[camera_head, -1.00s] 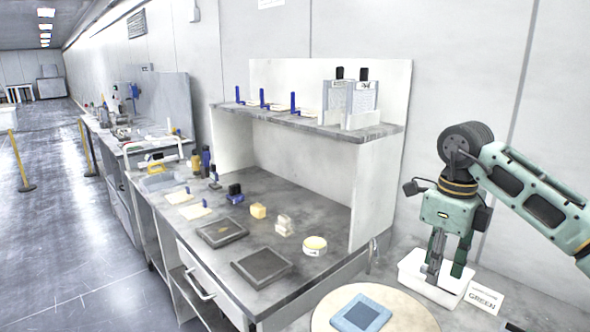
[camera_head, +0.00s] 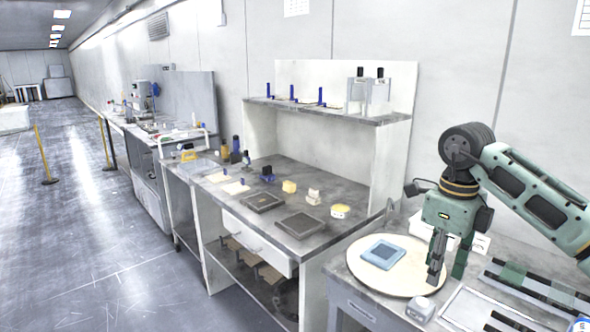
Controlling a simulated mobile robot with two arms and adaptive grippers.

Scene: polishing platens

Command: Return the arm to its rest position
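My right arm comes in from the right, a pale green arm with dark joints. It is bent, and its gripper (camera_head: 447,277) points down with the two fingers apart and nothing seen between them. In the picture the gripper overlaps the right edge of a round beige board (camera_head: 365,273) on the right-hand bench; I cannot tell how high above it the fingers are. A blue-grey square platen (camera_head: 382,254) lies on that board. My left gripper is not in view.
A white tray is partly hidden behind my gripper. A small grey-white block (camera_head: 421,309) and dark rails (camera_head: 520,292) are nearby. A shelved bench to the left holds two dark square plates (camera_head: 300,225) and small blocks. The floor aisle (camera_head: 80,230) at left is open.

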